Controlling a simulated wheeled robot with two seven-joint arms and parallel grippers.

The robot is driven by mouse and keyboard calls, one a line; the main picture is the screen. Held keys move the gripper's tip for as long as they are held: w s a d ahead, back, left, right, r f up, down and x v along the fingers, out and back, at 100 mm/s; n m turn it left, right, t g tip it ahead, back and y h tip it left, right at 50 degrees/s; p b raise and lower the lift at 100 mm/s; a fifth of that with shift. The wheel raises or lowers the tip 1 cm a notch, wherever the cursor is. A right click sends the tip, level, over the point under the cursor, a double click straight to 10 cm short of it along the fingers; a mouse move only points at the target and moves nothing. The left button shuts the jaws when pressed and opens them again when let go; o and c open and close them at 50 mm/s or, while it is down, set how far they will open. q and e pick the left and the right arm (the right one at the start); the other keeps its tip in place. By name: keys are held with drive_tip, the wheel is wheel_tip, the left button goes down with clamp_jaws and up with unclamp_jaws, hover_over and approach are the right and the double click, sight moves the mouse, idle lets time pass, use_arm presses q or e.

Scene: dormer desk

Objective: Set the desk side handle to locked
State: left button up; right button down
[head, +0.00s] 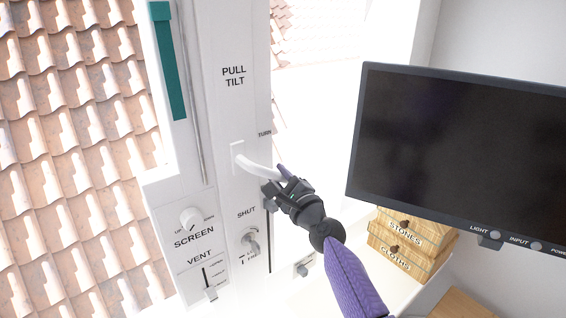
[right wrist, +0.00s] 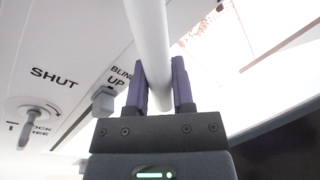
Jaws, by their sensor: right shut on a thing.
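The white window handle (head: 256,167) sticks out of a plate on the white frame, below the words PULL TILT and beside the word TURN. It points right and slightly down in the head view. My right gripper (head: 281,182) is shut on its outer part. In the right wrist view the handle (right wrist: 150,45) runs down from the top between the two purple fingers of my right gripper (right wrist: 159,88). My left gripper is out of view.
Below the handle is a small grey knob (head: 250,240) marked SHUT, with LOCK and FREE beside it. A SCREEN dial (head: 190,217) and a VENT slider (head: 211,293) sit lower left.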

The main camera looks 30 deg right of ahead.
drive_tip(key=a+f+m+p, duration=0.1)
drive_tip(key=m, duration=0.2)
drive_tip(key=a+f+m+h+p, duration=0.1)
drive_tip(key=a+m+p, duration=0.1)
drive_tip(key=m, duration=0.1)
drive_tip(key=a+f+m+g+p, duration=0.1)
drive_tip(key=a+m, duration=0.1)
drive_tip(key=shift+s+f+m, duration=0.1)
drive_tip(key=shift+s+m, duration=0.25)
drive_tip(key=shift+m, duration=0.05)
drive_tip(key=shift+s+a+f+m+g+p, duration=0.1)
drive_tip(key=shift+a+f+m+g+p, duration=0.1)
drive_tip(key=shift+a+m+p, duration=0.4)
drive_tip(key=shift+s+a+f+m+g+p, duration=0.1)
drive_tip(key=shift+a+m+g+p, duration=0.1)
drive_tip(key=shift+a+m+p, duration=0.35)
drive_tip(key=shift+d+m, duration=0.1)
drive_tip(key=shift+m, duration=0.25)
drive_tip(key=shift+c, duration=2.4)
unclamp_jaws()
